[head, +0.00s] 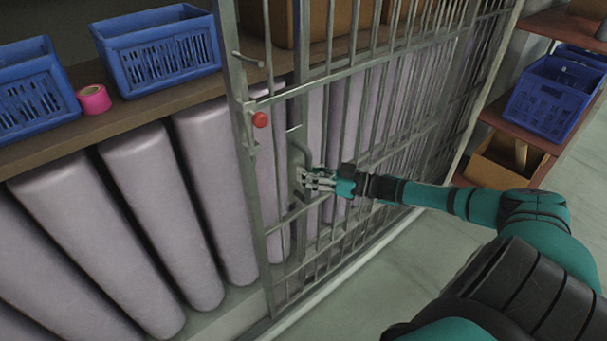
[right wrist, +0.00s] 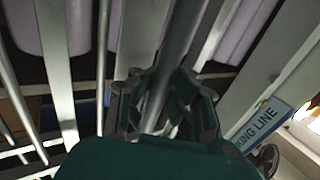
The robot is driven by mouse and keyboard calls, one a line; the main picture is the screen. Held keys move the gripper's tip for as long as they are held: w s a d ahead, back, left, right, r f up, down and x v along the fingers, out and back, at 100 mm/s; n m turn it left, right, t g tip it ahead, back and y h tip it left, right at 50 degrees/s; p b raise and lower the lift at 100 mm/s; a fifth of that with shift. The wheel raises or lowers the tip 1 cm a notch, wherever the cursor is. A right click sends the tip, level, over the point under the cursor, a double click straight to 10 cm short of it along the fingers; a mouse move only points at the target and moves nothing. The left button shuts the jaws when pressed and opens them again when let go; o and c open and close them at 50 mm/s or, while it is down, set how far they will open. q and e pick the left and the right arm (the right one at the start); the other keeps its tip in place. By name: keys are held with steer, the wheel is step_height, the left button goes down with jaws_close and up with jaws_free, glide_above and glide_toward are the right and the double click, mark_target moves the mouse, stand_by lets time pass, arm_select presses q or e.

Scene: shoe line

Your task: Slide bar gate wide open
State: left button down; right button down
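The bar gate (head: 352,68) is a grey metal frame of upright bars. It covers the middle and right of the shelving in the head view, and the shelf front left of its upright edge is uncovered. A grey handle (head: 297,147) sits near that edge, below a red knob (head: 260,119). My right gripper (head: 305,178) is at the handle, its arm coming from the right. In the right wrist view, the gripper's fingers (right wrist: 165,100) close in on both sides of a grey bar, apparently the handle. My left gripper is out of view.
Large pale rolls (head: 155,215) stand under a brown shelf (head: 180,92). On it are blue crates (head: 160,55) and a pink roll (head: 93,99). At right, another rack holds a blue crate (head: 545,98) and a brown box (head: 500,165). The floor (head: 400,265) before the gate is clear.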

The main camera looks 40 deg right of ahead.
steer(key=c, duration=1.2)
jaws_free()
steer(key=shift+s+d+f, duration=0.1)
steer(key=shift+s, duration=0.4)
steer(key=shift+c, duration=0.2)
steer(key=shift+w, duration=0.2)
steer(key=v, duration=1.2)
steer(key=s+d+f+m+g+h, duration=0.1)
steer(key=s+f+m+h, duration=0.2)
steer(key=f, duration=0.8)
steer(key=s+d+f+g+h, duration=0.15)
steer(key=s+f+h, duration=0.3)
steer(key=f, duration=0.65)
steer(key=s+f+m+g+h, duration=0.2)
steer(key=s+f+h, duration=0.15)
steer(key=f, duration=0.65)
steer(key=s+a+f+g, duration=0.4)
steer(key=s+a+f, duration=0.65)
steer(key=f, duration=0.25)
steer(key=s+a+f+g, duration=0.2)
steer(key=s+a+f, duration=0.2)
steer(key=s+a, duration=0.3)
steer(key=s+a+f+g+y, duration=0.1)
steer(key=s+a+f+g, duration=0.2)
steer(key=s+a, duration=0.3)
steer(key=a+f, duration=0.1)
steer(key=a, duration=0.3)
steer(key=shift+s+a+n, duration=0.2)
steer(key=shift+s+n, duration=0.2)
